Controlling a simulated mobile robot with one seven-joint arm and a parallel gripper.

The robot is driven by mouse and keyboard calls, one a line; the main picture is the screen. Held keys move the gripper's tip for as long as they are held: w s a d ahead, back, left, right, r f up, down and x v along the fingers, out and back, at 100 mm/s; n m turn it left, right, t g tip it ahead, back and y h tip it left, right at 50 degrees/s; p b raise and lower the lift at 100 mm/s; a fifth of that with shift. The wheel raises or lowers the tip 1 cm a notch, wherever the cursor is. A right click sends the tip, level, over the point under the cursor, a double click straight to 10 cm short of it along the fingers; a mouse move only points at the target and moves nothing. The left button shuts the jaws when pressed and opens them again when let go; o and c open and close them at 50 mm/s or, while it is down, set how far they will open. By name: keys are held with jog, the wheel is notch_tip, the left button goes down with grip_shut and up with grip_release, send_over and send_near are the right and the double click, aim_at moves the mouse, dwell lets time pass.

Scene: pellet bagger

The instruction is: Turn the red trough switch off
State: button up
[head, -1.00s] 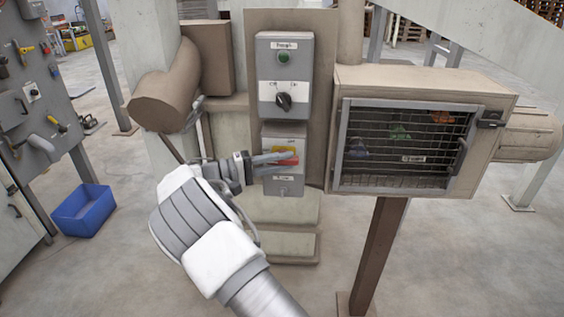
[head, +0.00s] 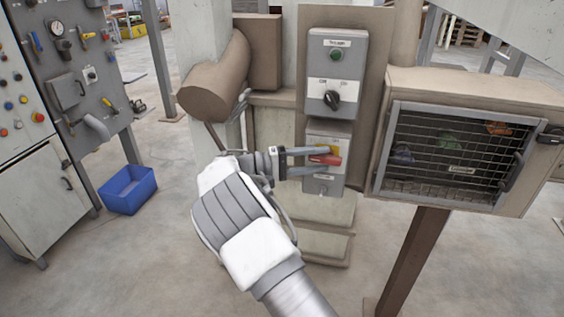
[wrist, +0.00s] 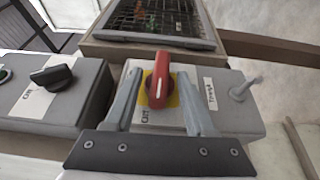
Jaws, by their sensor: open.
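The red trough switch (wrist: 158,80) is a red rotary handle on a yellow plate, on the front of a grey box (head: 313,183) labelled "Trough". In the head view the red handle (head: 325,159) shows at the fingertips. My gripper (head: 312,161) reaches the box from the left. In the wrist view my gripper (wrist: 160,100) is open, one finger on each side of the red handle, with visible gaps between the fingers and the handle. The handle points along the fingers in that view. The position lettering is too small to read surely.
A second grey box (head: 334,72) above carries a black rotary switch (head: 331,100) and a green button (head: 335,55). A mesh-fronted cabinet (head: 455,152) stands close on the right. A brown pipe (head: 215,85) is at the left. A blue bin (head: 128,190) is on the floor.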

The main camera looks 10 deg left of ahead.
jog(key=v, duration=1.5)
jog(key=shift+a, duration=0.35)
jog(key=shift+s, duration=0.1)
jog(key=shift+r, duration=0.1)
